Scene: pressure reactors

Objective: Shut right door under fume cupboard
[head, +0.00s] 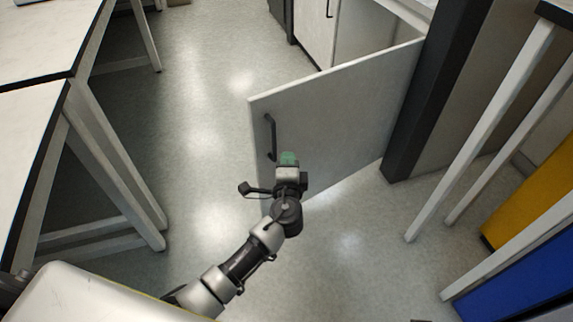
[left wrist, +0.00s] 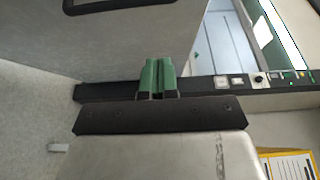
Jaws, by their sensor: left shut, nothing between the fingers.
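The right door (head: 340,110) under the fume cupboard stands wide open, swung out into the room from the dark post on its right. Its dark bar handle (head: 271,137) is near the free left edge, on the face turned to me. My left gripper (head: 288,158), with green fingertips, is in front of that face, right of the handle. In the left wrist view its green fingers (left wrist: 158,76) are together and empty, with the grey door (left wrist: 140,45) beyond; I cannot tell whether they touch it. The door handle (left wrist: 120,4) shows at the top edge. My right gripper is not in view.
The left cupboard door (head: 312,25) looks closed. A dark post (head: 430,90) stands at the hinge side. White table legs (head: 480,130) and yellow (head: 535,195) and blue (head: 525,270) units are at right. Benches (head: 35,35) line the left; the floor between (head: 200,120) is clear.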

